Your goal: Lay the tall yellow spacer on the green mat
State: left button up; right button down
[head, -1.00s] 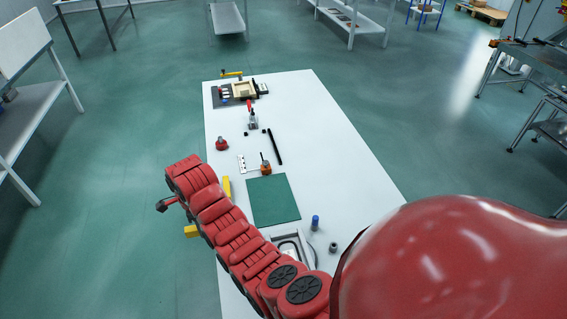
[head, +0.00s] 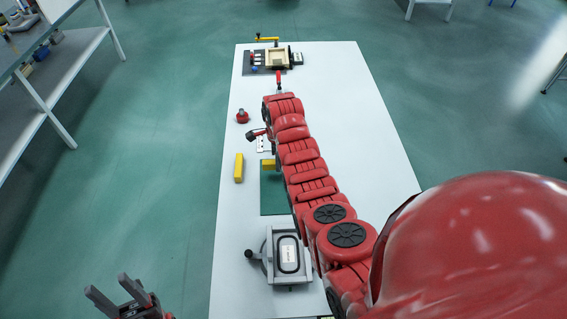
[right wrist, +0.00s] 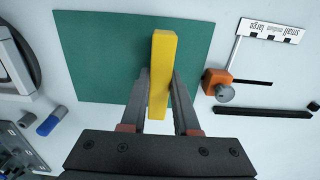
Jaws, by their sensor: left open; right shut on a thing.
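A yellow bar (right wrist: 163,60) stands out from between the fingers of my right gripper (right wrist: 161,88), which is shut on it. In the right wrist view it is over the green mat (right wrist: 95,45); I cannot tell whether it touches the mat. In the head view the held bar (head: 268,164) shows at the far part of the mat (head: 272,200), and my right arm hides part of the mat. A second yellow block (head: 239,168) is on the white table left of the mat. My left gripper (head: 108,287) is open and empty, off the table's left side.
A grey box fixture with a handle (head: 288,229) is on the table's near part. A red knob-like piece (head: 242,116) and a tray fixture (head: 265,68) are farther off. A size-label plate (right wrist: 268,31), orange piece (right wrist: 217,78), black rod (right wrist: 262,112) and blue cylinder (right wrist: 50,123) lie around the mat.

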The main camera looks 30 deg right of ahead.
jog(key=shift+d, duration=0.5)
jog(key=shift+w+d+f+p, duration=0.1)
jog(key=shift+d+p, duration=0.2)
jog(key=shift+d, duration=0.05)
jog(key=shift+f+p, duration=0.35)
jog(key=shift+f, duration=1.4)
jog(key=shift+f+b, duration=0.2)
jog(key=shift+b, duration=0.15)
jog(key=c, duration=0.7)
grip_release()
jog(key=shift+o, duration=0.2)
jog(key=shift+r, duration=0.15)
